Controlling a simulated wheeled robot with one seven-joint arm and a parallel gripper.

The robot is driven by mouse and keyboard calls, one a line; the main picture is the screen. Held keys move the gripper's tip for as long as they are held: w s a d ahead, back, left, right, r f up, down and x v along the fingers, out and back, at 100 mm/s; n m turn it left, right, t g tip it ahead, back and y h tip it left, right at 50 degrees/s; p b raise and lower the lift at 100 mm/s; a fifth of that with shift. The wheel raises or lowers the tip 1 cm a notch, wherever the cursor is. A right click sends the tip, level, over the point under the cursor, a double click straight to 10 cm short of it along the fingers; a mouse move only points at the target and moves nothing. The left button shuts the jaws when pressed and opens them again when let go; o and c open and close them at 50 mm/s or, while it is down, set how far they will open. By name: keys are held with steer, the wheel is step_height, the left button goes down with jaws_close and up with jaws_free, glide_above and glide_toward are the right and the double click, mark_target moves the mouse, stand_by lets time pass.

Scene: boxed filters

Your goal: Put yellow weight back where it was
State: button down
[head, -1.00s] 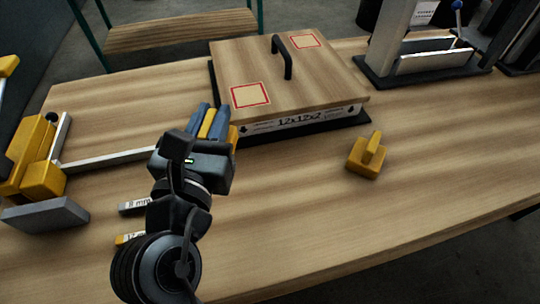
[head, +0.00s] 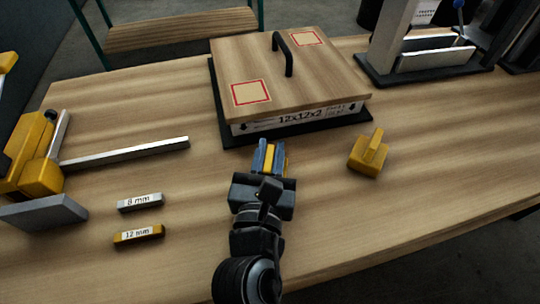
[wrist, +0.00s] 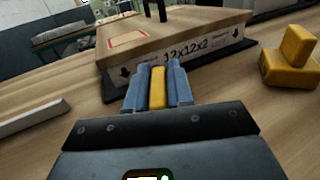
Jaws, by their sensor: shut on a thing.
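My gripper (head: 269,157) is shut on a yellow weight (wrist: 157,88), whose yellow part shows between the two blue-grey fingers. The rest of the held weight is hidden by the fingers. The gripper is in front of the boxed filter, a little below its near edge in the head view. A second yellow weight (head: 369,155) with an upright grip stands on the table to the right; it also shows at the right of the wrist view (wrist: 288,62). A wooden board (head: 330,80) with a black handle and two red-outlined squares lies on the filter box (head: 300,117); both squares are bare.
The filter box sits on a black base (head: 240,139). A grey bar (head: 130,152) reaches from a yellow device (head: 38,160) at left. An 8 mm block (head: 140,202) and a 12 mm block (head: 139,235) lie front left. A metal stand (head: 425,65) is back right. The front right table is clear.

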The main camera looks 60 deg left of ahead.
steer(key=shift+f, duration=0.1)
stand_by(0.3)
steer(key=c, duration=1)
jaws_free()
steer(key=shift+f, duration=0.1)
steer(key=b+v, duration=0.1)
steer(key=v, duration=1.1)
steer(key=shift+d, duration=0.1)
